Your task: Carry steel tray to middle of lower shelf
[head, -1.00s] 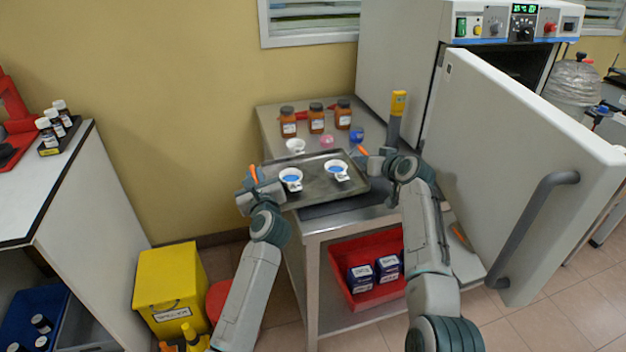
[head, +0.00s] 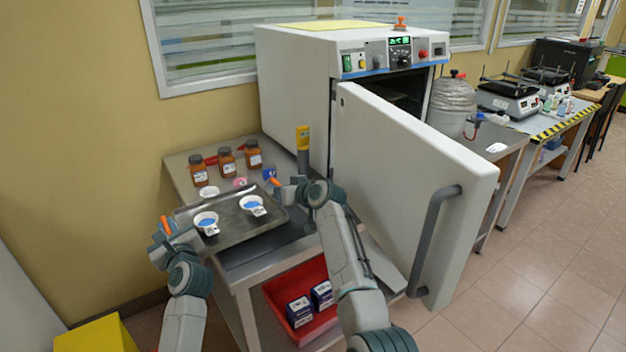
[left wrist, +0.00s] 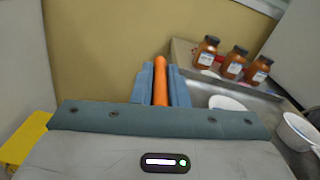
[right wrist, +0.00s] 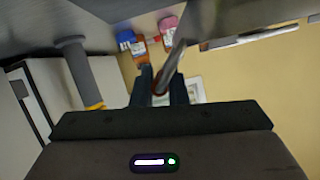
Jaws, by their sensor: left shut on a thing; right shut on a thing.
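The steel tray (head: 235,221) is a shallow dark metal tray above the steel bench, carrying two white cups (head: 206,222) (head: 253,205) with blue contents. My left gripper (head: 170,229) is shut on the tray's left end, at an orange grip that also shows between the fingers in the left wrist view (left wrist: 160,82). My right gripper (head: 281,187) is shut at the tray's right end, near another orange piece. The open oven (head: 300,62) stands to the right; its dark inside (head: 405,95) is mostly hidden by the door, and its shelves cannot be made out.
The oven door (head: 415,175) is swung wide open towards me, right of my right arm. A red bin (head: 318,330) with boxes sits below. Floor at right is clear.

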